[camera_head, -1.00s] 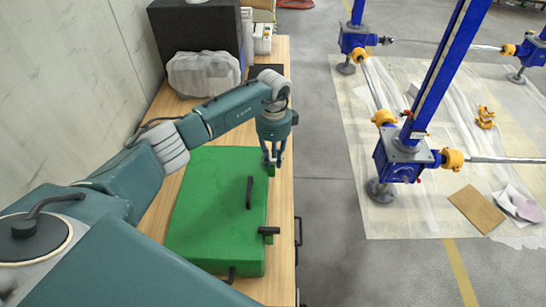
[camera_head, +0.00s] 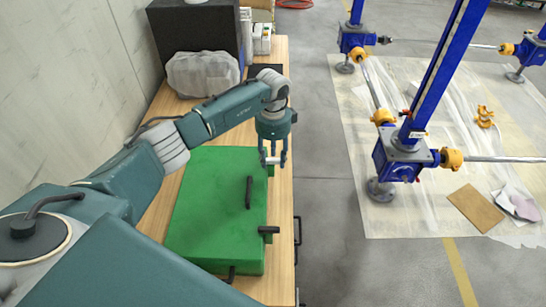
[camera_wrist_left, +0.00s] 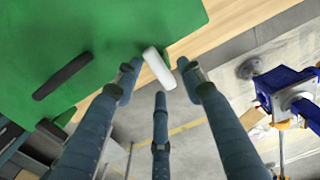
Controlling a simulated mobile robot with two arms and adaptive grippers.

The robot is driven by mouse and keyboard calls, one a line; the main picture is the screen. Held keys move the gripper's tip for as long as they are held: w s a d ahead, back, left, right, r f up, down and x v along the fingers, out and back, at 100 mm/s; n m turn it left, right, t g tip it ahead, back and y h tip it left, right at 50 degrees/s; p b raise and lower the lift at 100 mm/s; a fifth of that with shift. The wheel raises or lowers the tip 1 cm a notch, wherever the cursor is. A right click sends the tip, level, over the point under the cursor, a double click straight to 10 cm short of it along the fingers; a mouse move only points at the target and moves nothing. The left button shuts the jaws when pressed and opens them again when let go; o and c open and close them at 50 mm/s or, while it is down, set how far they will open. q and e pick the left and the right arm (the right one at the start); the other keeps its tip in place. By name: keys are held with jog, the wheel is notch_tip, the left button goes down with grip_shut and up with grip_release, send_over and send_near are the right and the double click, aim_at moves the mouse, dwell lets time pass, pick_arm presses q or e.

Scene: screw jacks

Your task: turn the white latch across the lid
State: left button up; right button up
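The green case (camera_head: 207,215) lies on the wooden bench with its lid shut. The white latch (camera_wrist_left: 159,68) is at the case's edge in the left wrist view and points outward from the lid. It also shows as a small pale bar in the head view (camera_head: 271,160). My left gripper (camera_head: 274,164) is open at the far right corner of the case. In the wrist view its fingertips (camera_wrist_left: 158,72) stand around the latch; I cannot tell whether they touch it. My right gripper is in neither view.
A black handle (camera_head: 249,192) and a dark latch (camera_head: 269,230) are on the case's right side. A wrapped grey bundle (camera_head: 203,75) and a black box (camera_head: 197,35) stand behind. Blue screw jacks (camera_head: 402,155) stand on a floor sheet to the right.

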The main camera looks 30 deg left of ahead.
aim_at(273, 161)
pick_arm(q)
notch_tip(273, 161, up, 12)
dwell(0.6)
jog(key=shift+s+f, duration=0.1)
jog(key=shift+f, duration=0.05)
dwell(0.3)
